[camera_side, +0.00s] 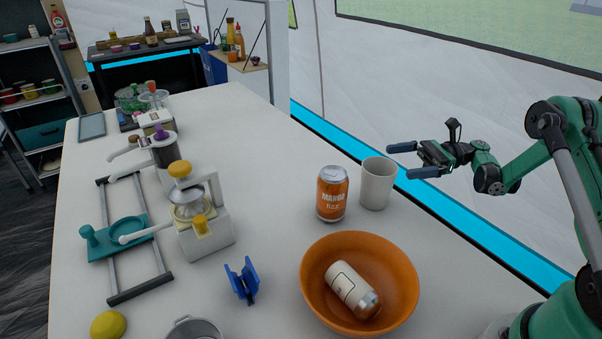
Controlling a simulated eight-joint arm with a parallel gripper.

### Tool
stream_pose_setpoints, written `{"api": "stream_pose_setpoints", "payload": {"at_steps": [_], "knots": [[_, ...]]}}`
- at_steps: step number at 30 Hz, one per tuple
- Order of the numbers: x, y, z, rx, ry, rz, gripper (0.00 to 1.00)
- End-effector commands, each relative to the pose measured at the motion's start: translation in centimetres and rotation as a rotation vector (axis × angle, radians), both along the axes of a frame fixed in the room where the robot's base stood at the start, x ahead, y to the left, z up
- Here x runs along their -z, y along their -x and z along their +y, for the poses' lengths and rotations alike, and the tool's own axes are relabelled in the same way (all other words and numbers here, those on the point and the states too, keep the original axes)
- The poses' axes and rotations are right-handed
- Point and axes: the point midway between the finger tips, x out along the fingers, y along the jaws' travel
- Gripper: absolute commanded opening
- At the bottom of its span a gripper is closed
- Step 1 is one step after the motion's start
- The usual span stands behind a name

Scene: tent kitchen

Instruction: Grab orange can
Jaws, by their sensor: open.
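A white juicer (204,225), a teal press on a rail frame (118,238) and a blue stand (242,280) are left of the cans. A yellow lemon (108,325) and a metal pot (193,329) sit at the front. The table (265,150) behind the orange can is clear.

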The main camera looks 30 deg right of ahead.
Motion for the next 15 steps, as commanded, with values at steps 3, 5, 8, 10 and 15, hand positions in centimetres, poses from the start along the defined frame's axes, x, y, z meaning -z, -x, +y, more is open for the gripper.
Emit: {"api": "stream_pose_setpoints", "payload": {"at_steps": [3,5,8,10,15], "knots": [[-3.0,0.0,0.1,0.000,0.000,0.000,1.00],[-5.3,0.1,0.1,0.000,0.000,0.000,1.00],[-10.1,0.1,0.1,0.000,0.000,0.000,1.00],[-13.6,0.1,0.1,0.000,0.000,0.000,1.00],[-20.6,0.1,0.1,0.000,0.000,0.000,1.00]]}}
